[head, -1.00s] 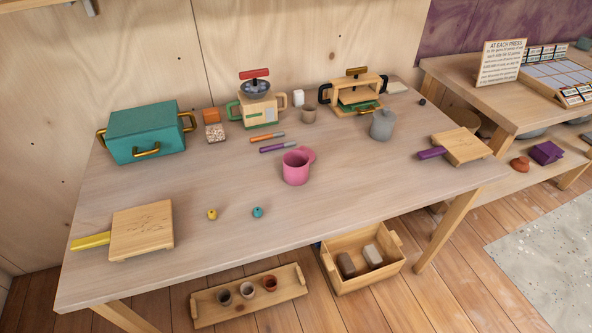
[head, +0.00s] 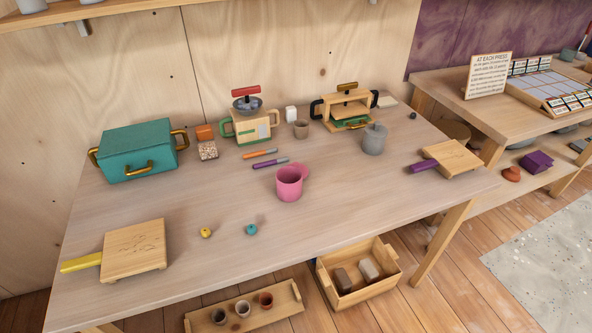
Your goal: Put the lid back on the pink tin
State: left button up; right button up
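A pink tin (head: 288,186) stands upright near the middle of the table. It looks like an open mug, and its dark inside shows at the top. A pink rounded part shows at its right upper side; I cannot tell whether this is a handle or a separate lid. I see no other pink lid. Neither of my grippers is in view.
A grey lidded pot (head: 375,140) stands back right. A teal box (head: 138,153) stands back left.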

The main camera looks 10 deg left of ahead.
aim_at(290, 179)
jog(key=i+l+u, duration=0.15)
jog(key=l+u, duration=0.15)
jog(key=u, duration=0.2)
jog(key=i+l+u, duration=0.1)
jog(key=l+u, duration=0.25)
jog(key=u, duration=0.15)
jog(key=i+l+u, duration=0.1)
jog(key=l, duration=0.6)
jog(key=i+l+u, duration=0.1)
jog(key=l, duration=0.6)
jog(key=l+u, duration=0.1)
jog(key=l, duration=0.65)
jog(key=i, duration=0.05)
